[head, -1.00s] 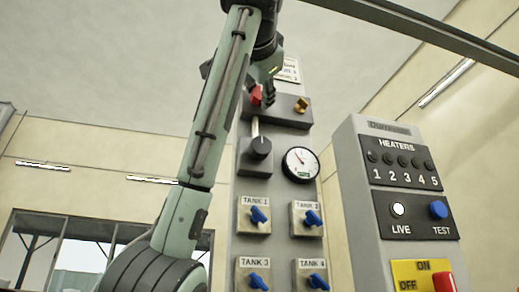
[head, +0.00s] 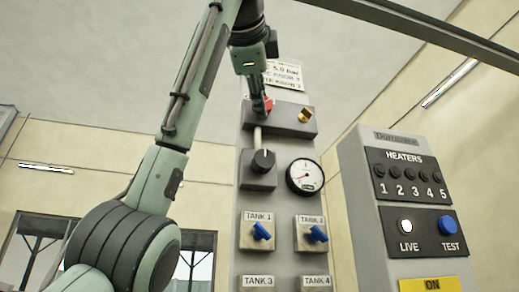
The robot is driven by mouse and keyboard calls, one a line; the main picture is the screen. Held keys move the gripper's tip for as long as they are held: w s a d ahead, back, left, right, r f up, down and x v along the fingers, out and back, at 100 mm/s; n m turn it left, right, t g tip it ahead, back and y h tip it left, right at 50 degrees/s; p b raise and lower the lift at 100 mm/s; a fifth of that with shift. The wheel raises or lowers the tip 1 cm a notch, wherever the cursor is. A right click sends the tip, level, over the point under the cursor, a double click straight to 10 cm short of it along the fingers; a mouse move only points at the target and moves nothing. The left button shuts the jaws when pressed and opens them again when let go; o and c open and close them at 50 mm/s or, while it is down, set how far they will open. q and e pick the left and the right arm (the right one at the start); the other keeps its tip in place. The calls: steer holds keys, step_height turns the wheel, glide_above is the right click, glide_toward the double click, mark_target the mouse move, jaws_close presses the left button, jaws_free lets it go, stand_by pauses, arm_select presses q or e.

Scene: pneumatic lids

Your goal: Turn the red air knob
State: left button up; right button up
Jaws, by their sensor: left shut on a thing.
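The red air knob (head: 268,104) is on the grey box near the top of the tall grey panel (head: 247,112), in the head view. My left gripper (head: 261,101) comes down from above and is shut on the red knob. Its fingers hide part of the knob, so its exact angle is hard to tell. A round gauge (head: 304,177) with a needle sits lower on the panel. My right gripper is not in view.
A brass knob (head: 305,114) sits close to the right of the red knob. Below are a black knob (head: 263,160) and blue tank valves (head: 261,232). A heater panel (head: 406,180) stands to the right. A dark beam (head: 440,35) crosses the upper right.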

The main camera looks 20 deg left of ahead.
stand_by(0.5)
arm_select(q)
steer(key=o, duration=1.2)
steer(key=shift+c, duration=0.2)
steer(key=s+d, duration=0.2)
steer(key=s, duration=0.9)
steer(key=shift+s+d, duration=0.2)
steer(key=shift+s, duration=0.2)
